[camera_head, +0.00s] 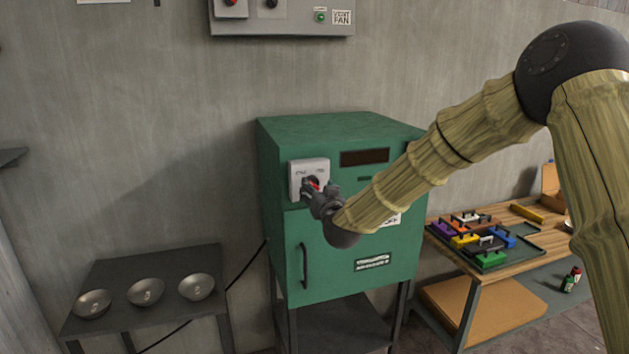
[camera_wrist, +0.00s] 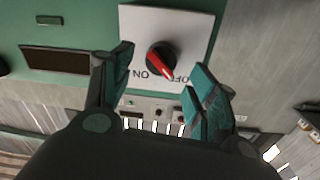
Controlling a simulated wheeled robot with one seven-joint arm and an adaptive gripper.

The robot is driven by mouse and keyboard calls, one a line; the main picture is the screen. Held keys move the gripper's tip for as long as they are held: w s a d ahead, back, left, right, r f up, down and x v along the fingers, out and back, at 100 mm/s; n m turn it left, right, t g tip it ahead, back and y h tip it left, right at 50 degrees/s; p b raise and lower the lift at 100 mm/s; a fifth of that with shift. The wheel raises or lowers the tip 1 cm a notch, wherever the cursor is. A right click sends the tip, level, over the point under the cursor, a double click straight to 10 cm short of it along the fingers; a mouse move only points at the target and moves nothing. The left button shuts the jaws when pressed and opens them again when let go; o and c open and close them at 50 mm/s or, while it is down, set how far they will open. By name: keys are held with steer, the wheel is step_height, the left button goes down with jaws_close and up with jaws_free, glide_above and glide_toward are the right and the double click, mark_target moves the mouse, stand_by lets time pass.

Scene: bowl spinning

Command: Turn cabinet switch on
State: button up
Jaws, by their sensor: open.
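The green cabinet (camera_head: 285,230) stands against the wall, with a pale switch plate (camera_head: 309,166) at its upper left front. In the wrist view, the plate (camera_wrist: 200,30) carries a round dark knob with a red pointer (camera_wrist: 160,60). The ON and OFF labels appear upside down, and the pointer's lower end is toward OFF. My gripper (camera_head: 313,190) is right in front of the switch and partly hides it in the head view. In the wrist view, my gripper (camera_wrist: 163,62) is open, with one finger on each side of the knob; I cannot tell whether either touches it.
A dark side table (camera_head: 110,270) with three metal bowls (camera_head: 146,292) stands left. A wooden workbench (camera_head: 540,250) with a tray of colourful blocks (camera_head: 480,240) stands right. The cabinet door handle (camera_head: 304,265) juts out below the switch. A control panel (camera_head: 285,22) hangs above.

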mark_target(314, 185)
steer(key=shift+p+x, duration=0.6)
steer(key=shift+x, duration=0.95)
steer(key=c, duration=1)
steer(key=shift+f, duration=0.1)
